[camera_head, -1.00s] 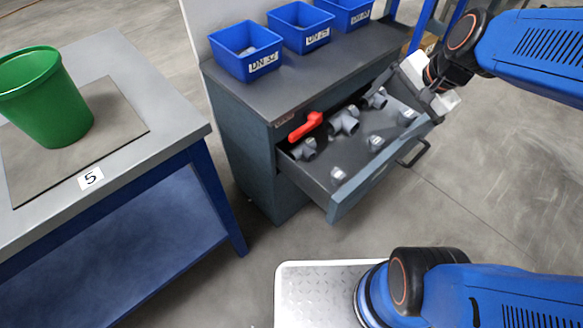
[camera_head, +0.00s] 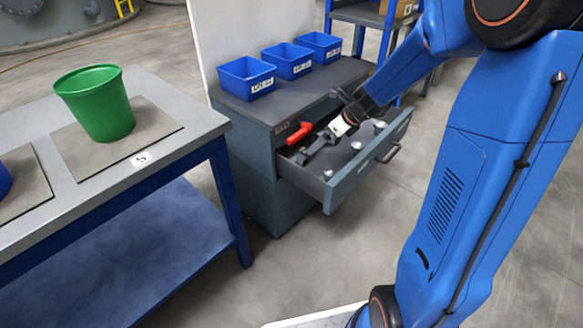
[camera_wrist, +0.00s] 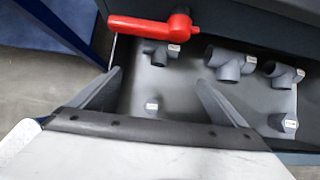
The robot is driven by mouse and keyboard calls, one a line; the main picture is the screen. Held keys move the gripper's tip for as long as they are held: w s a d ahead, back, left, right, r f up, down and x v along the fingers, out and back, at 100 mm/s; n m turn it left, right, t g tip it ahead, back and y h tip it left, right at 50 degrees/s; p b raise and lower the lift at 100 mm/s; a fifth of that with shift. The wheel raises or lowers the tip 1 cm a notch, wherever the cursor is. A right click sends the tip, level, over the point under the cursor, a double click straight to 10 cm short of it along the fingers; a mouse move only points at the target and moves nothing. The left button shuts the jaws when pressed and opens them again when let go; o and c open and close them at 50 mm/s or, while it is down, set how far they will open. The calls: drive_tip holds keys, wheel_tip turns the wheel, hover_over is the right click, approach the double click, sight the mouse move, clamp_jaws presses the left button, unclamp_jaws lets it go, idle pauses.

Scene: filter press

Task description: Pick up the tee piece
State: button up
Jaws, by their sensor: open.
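Three grey tee pieces with white labels lie in the open drawer in the wrist view: a small one (camera_wrist: 160,53) near the top centre, a larger one (camera_wrist: 230,65) to its right and another (camera_wrist: 283,73) further right. The pictures do not tell which one is meant. My gripper (camera_wrist: 159,78) is open and empty. Its two fingers point into the drawer, and the small tee shows beyond the gap between them, not touched as far as I can see.
The drawer (camera_head: 372,168) is pulled out of a grey cabinet. A red handle-like part (camera_wrist: 150,27) is at its back left edge. Small grey fittings (camera_wrist: 152,106) lie nearer its front. Blue bins (camera_head: 246,78) stand on top. A green bucket (camera_head: 98,105) stands on the left table.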

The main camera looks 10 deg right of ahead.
sight(302, 157)
drive_tip(key=x, duration=1.2)
drive_tip(key=shift+a+f, duration=0.1)
drive_tip(key=shift+a+x, duration=0.1)
drive_tip(key=shift+x, duration=1.25)
drive_tip(key=shift+a+x, duration=0.15)
drive_tip(key=shift+x, duration=1.2)
drive_tip(key=shift+w, duration=0.15)
drive_tip(key=shift+c, duration=0.3)
drive_tip(key=c, duration=1.1)
drive_tip(key=shift+r, duration=0.25)
